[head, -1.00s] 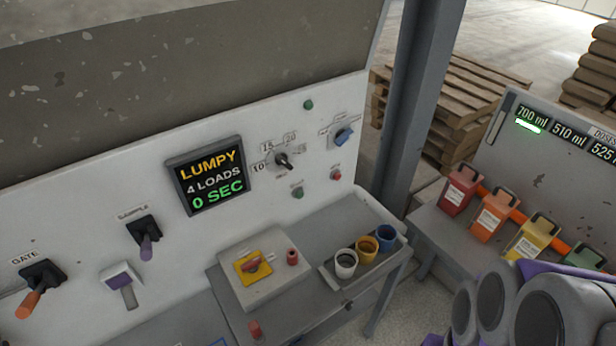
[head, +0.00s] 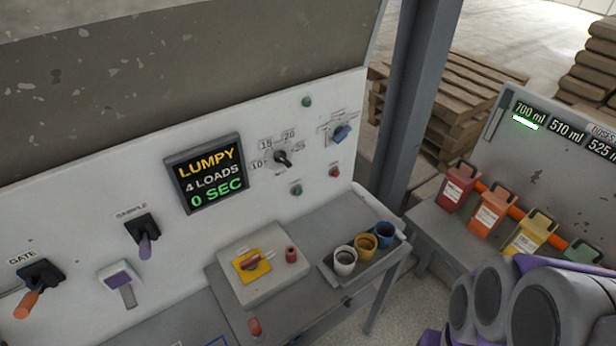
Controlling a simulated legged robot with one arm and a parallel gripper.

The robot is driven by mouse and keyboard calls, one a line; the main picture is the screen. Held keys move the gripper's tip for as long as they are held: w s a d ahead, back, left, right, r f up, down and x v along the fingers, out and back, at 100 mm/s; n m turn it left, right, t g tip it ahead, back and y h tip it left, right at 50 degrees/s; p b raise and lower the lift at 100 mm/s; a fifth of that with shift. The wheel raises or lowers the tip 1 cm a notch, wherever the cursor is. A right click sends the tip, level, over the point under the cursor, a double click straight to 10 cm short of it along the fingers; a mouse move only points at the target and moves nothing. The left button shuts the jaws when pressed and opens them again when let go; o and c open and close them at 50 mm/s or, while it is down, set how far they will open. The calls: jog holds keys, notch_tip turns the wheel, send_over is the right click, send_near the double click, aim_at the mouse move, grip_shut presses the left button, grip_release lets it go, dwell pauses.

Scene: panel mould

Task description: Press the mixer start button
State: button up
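The white control panel (head: 80,200) carries a small green button (head: 296,190) below the dial and a red button (head: 335,172) to its right. Another small green round piece (head: 307,102) sits higher up; I cannot tell whether it is a button or a lamp. Their labels are too small to read, so I cannot tell which one is marked as mixer start. The display (head: 205,173) reads LUMPY, 4 LOADS, 0 SEC. My gripper is not in view; only grey and purple links of my arm show at the lower right, apart from the panel.
A numbered dial (head: 283,158) and blue selector (head: 342,133) are on the panel. Levers (head: 146,240) stand left. A yellow-plated switch box (head: 265,275) and a tray (head: 335,277) of cups sit on the ledge below. A grey post (head: 415,100) rises right, before pallets and coloured jugs.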

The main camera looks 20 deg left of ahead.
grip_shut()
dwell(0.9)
